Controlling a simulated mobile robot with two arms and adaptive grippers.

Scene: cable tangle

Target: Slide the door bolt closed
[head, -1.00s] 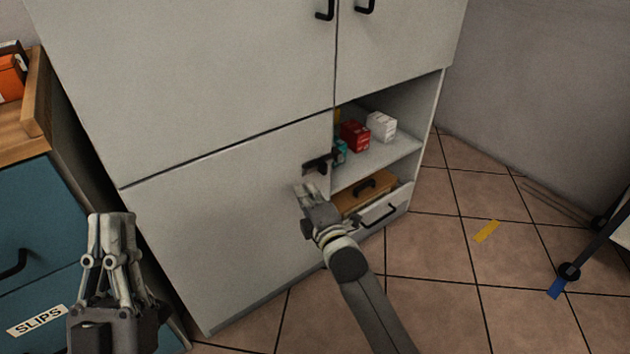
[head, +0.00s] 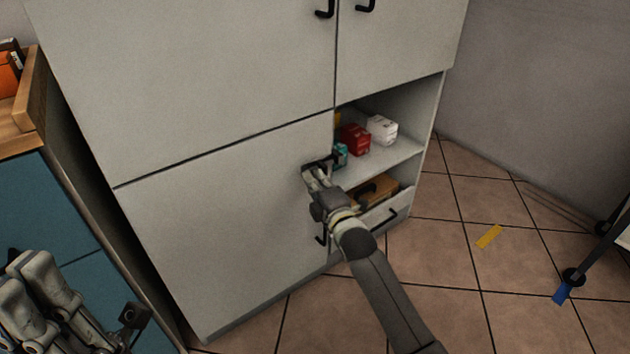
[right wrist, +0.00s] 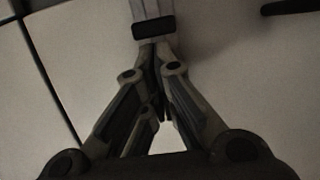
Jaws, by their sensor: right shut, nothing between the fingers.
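The dark door bolt (head: 316,163) sits at the right edge of the lower cabinet door (head: 225,220), beside the open shelf. My right gripper (head: 312,173) is shut and empty, with its fingertips right at the bolt and covering part of it. I cannot tell whether they touch it or how far the bolt is slid. In the right wrist view the shut fingers (right wrist: 153,40) point at the pale door surface. My left gripper (head: 38,298) is at the lower left, partly cut off, away from the door; its opening is unclear.
The open shelf (head: 385,158) holds a red box (head: 355,139) and a white box (head: 382,130). Below it are a wooden box (head: 378,190) and a drawer. A dark handle (head: 321,235) is low on the door. Blue drawers (head: 50,220) stand at left.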

